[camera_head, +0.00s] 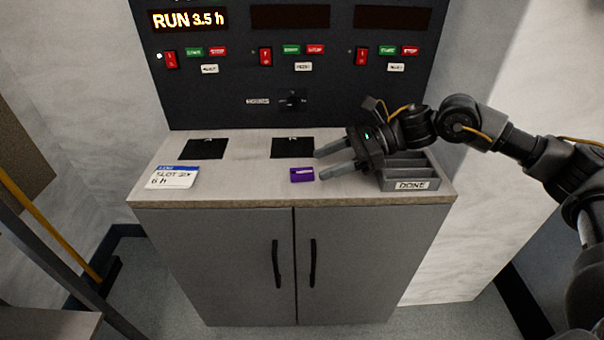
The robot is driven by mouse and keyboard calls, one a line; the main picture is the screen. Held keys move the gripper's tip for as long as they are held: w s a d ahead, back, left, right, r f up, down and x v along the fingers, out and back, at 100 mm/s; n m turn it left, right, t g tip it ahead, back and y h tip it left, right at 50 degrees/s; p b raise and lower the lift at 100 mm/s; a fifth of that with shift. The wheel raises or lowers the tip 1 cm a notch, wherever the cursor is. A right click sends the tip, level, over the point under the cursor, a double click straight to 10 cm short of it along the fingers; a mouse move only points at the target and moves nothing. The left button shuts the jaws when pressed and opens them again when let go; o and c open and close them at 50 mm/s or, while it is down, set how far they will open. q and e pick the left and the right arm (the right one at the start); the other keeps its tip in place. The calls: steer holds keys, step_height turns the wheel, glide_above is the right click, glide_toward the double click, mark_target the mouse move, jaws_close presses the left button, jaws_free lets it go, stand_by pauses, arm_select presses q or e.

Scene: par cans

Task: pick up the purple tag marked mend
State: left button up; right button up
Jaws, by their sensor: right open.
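The purple tag (302,175) lies on the light cabinet top, near the middle and towards the front edge. Its lettering is too small to read. My right gripper (319,165) comes in from the right with its two fingers apart, pointing left. Its fingertips are just right of the tag, one behind it and one level with its right end. I cannot tell whether the near finger touches the tag. Nothing is between the fingers. My left gripper is not in view.
A grey tray marked DONE (412,185) stands right of the tag, partly behind my gripper. Two black squares (203,149) (292,147) lie at the back. A white card (172,178) is at the left. A dark control panel (215,100) rises behind the top.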

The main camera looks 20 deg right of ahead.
mark_target(299, 172)
steer(key=shift+x, duration=2.65)
steer(key=shift+w+r, duration=0.1)
steer(key=shift+w, duration=0.05)
steer(key=c, duration=1)
